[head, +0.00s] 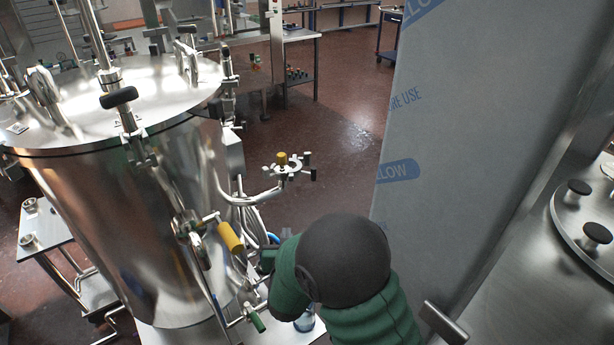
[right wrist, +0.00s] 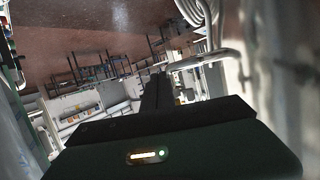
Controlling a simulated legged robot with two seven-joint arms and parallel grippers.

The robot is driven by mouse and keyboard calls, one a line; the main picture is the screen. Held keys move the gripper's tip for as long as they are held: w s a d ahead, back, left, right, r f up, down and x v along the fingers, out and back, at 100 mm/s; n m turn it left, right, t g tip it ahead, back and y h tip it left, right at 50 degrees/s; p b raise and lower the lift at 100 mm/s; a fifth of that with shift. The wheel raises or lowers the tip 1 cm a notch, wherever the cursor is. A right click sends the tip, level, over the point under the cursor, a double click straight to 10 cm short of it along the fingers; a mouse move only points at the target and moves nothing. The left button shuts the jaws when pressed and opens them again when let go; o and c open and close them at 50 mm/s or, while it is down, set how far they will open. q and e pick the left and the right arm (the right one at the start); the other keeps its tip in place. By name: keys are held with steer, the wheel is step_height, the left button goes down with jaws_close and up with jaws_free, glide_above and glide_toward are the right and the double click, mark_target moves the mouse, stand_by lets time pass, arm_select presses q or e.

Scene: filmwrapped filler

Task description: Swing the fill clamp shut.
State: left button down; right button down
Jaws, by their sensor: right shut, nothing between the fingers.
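A large steel tank (head: 120,190) stands at the left in the head view. On its near right side is pipework with a yellow handle (head: 230,237) and a green-ended lever (head: 256,322). Above right of these, a curved pipe ends in a pronged fitting with a yellow knob (head: 282,160). I cannot tell for certain which part is the fill clamp. My right gripper (head: 266,260) is just right of the yellow handle, largely hidden behind my green forearm. In the right wrist view its dark fingers (right wrist: 157,96) are together and empty, near a pale curved pipe (right wrist: 200,60). My left gripper is out of view.
A tall grey film-wrapped panel (head: 450,130) stands close on the right, beside a steel surface with black knobs (head: 579,188). A small steel cart (head: 40,228) is at the left. Red-brown floor (head: 345,110) is open behind, with benches farther back.

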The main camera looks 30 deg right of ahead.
steer(key=d+r+m+t+h+p, duration=0.1)
steer(key=d+r+m+h, duration=0.1)
steer(key=d+r+h, duration=0.25)
steer(key=p, duration=0.4)
glide_toward(313, 176)
steer(key=shift+h, duration=0.45)
steer(key=x, duration=0.6)
steer(key=shift+w+a+f, duration=0.1)
steer(key=shift+w+d+f, duration=0.1)
steer(key=shift+w+d, duration=0.2)
steer(key=shift+w, duration=0.05)
steer(key=shift+f, duration=0.1)
